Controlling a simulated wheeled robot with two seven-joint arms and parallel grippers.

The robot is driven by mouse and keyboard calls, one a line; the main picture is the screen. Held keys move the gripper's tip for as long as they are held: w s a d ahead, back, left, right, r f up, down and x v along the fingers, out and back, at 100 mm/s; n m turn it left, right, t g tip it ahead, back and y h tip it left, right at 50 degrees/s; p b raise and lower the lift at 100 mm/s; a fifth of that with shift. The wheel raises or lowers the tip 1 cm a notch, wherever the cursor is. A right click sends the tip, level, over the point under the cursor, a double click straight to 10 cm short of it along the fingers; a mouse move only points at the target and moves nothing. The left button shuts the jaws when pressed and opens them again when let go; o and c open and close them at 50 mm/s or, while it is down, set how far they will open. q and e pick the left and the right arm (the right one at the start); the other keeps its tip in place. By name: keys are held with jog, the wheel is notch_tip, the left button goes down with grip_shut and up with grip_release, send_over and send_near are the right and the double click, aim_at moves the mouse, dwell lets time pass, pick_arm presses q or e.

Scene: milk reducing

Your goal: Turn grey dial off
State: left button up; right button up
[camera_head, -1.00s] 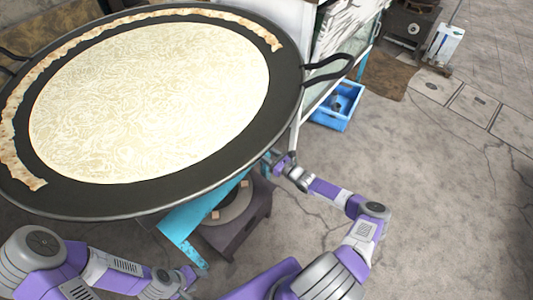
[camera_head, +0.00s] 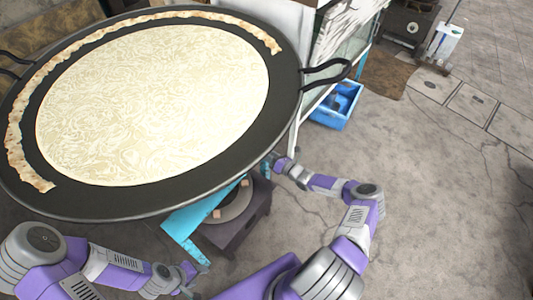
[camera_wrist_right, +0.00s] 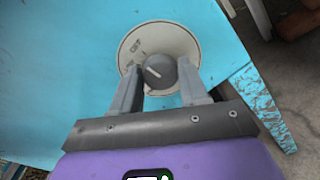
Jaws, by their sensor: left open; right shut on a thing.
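The grey dial (camera_wrist_right: 161,72) sits on a round pale plate (camera_wrist_right: 150,44) on a blue panel, with a light pointer line on its face. My right gripper (camera_wrist_right: 160,80) is shut on the dial, one finger at each side. In the head view my right gripper (camera_head: 275,162) reaches under the pan's edge, and the dial is hidden there. My left gripper (camera_head: 195,275) is open and empty, low at the front of the blue stand.
A large black pan (camera_head: 110,205) with a pale layer of milk (camera_head: 150,105) overhangs the blue stand (camera_head: 192,222). A burner unit (camera_head: 240,215) stands below. A blue crate (camera_head: 338,108) is on the floor.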

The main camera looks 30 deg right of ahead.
jog(key=shift+m, duration=0.3)
jog(key=o, duration=1.1)
jog(key=shift+c, duration=0.2)
jog(key=shift+s, duration=0.1)
jog(key=p+v, duration=0.2)
jog(key=v, duration=0.5)
jog(key=shift+s, duration=0.2)
jog(key=shift+d, duration=0.15)
